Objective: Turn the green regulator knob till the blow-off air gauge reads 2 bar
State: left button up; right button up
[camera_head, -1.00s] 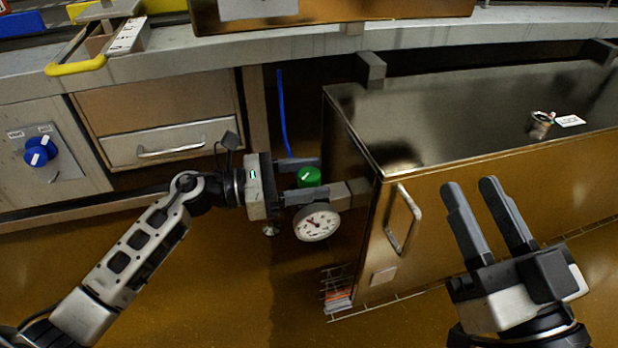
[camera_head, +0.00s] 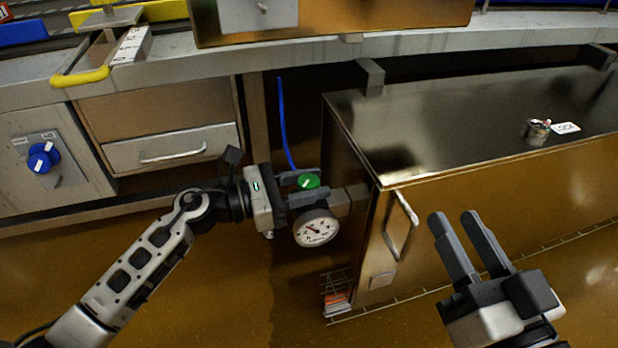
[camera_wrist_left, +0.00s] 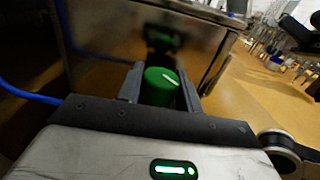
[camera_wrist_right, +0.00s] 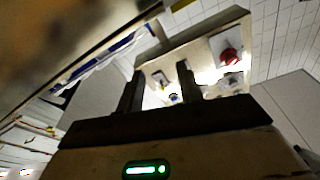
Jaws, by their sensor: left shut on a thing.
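The green regulator knob (camera_head: 308,181) has a white pointer line on top. It sits between the fingers of my left gripper (camera_head: 303,186), which is shut on it. In the left wrist view the knob (camera_wrist_left: 160,86) shows between the two fingers (camera_wrist_left: 158,88). The round white air gauge (camera_head: 316,228) hangs just below the knob, facing me. Its needle shows, but its numbers are too small to read. My right gripper (camera_head: 457,248) is empty with its fingers apart, in front of the cabinet; it shows in the right wrist view too (camera_wrist_right: 158,88).
A steel cabinet (camera_head: 470,185) with a handle stands right of the gauge, with a small jar (camera_head: 537,130) on top. A blue hose (camera_head: 285,125) runs down behind the knob. A blue switch (camera_head: 43,156) is on the left panel. A wire rack (camera_head: 338,300) lies low beside the cabinet.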

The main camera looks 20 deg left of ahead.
pick_arm(q)
jog(key=n+t+y+p, duration=0.2)
jog(key=shift+s+r+t+y, duration=0.1)
jog(key=shift+r+t+y, duration=0.2)
jog(key=shift+t, duration=0.1)
jog(key=shift+f+n+t+y+p, duration=0.15)
jog(key=shift+n+t+y+p, duration=0.75)
jog(key=shift+n+y+p, duration=0.35)
jog(key=shift+f+n+t+y+p, duration=0.1)
jog(key=shift+n+t+y+p, duration=0.6)
jog(key=shift+y, duration=0.35)
pick_arm(e)
jog(key=shift+s+f+m+g+h, duration=0.15)
jog(key=shift+s+f+g+h, duration=0.2)
jog(key=shift+f+g, duration=0.35)
jog(key=shift+s+f+m+g+h, duration=0.2)
jog(key=shift+s+f+g+h, duration=0.25)
jog(key=shift+f, duration=0.35)
jog(key=shift+s+f+m+g+h, duration=0.15)
jog(key=shift+s+f+g+h, duration=0.15)
jog(key=shift+f+g, duration=0.4)
pick_arm(q)
jog(key=shift+f, duration=0.1)
pick_arm(e)
jog(key=shift+f, duration=0.15)
pick_arm(q)
jog(key=o, duration=1)
jog(key=shift+c, duration=0.2)
